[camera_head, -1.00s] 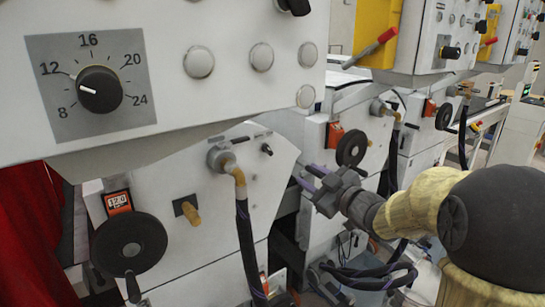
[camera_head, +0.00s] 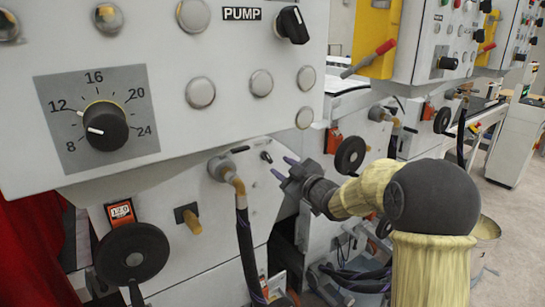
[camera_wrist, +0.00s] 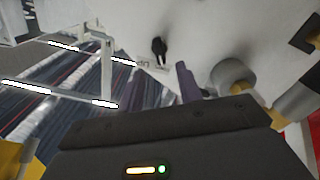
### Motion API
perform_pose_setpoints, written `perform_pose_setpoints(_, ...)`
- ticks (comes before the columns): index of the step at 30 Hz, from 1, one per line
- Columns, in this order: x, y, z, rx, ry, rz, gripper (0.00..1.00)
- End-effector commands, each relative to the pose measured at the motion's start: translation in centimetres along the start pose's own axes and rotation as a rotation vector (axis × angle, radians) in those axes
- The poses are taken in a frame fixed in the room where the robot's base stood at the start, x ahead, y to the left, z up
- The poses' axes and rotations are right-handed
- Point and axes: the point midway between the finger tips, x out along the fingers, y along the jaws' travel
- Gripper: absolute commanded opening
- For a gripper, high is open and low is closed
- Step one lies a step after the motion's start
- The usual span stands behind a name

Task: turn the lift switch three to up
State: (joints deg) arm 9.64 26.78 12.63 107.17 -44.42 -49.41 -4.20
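A small black switch (camera_head: 266,156) sits on the sloped white panel of the near machine. In the wrist view a black switch (camera_wrist: 159,47) stands on a white surface beside a label (camera_wrist: 147,63) that reads like "Lift" upside down; its exact turn position is hard to tell. My gripper (camera_head: 284,168) has two thin purple fingers, apart and empty, just right of the switch in the head view. In the wrist view the gripper fingers (camera_wrist: 175,88) rise below and right of the switch. I see no contact with it.
A round pipe fitting (camera_head: 222,166) with a hose is left of the switch; it looms close in the wrist view (camera_wrist: 233,75). The control box with a numbered dial (camera_head: 105,125) overhangs above. A black handwheel (camera_head: 349,155) is on the machine behind.

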Motion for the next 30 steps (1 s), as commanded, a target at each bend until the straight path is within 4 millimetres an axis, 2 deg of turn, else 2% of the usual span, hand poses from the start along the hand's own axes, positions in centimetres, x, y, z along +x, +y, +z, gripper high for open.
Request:
perform_pose_setpoints(3, 2.2, 0.1, -0.2, 0.002, 0.001, -0.002, 0.35)
perform_pose_setpoints(9, 5.0, 0.1, -0.2, 0.001, 0.000, 0.000, 0.35)
perform_pose_setpoints(13, 5.7, 0.1, 0.0, 0.001, 0.000, 0.000, 0.35)
perform_pose_setpoints(21, 5.8, 0.0, 0.0, 0.000, 0.000, 0.000, 0.35)
perform_pose_setpoints(27, 5.8, 0.0, 0.0, 0.000, 0.000, 0.000, 0.00)
perform_pose_setpoints(30, 5.8, 0.0, 0.0, 0.000, 0.000, 0.000, 0.00)
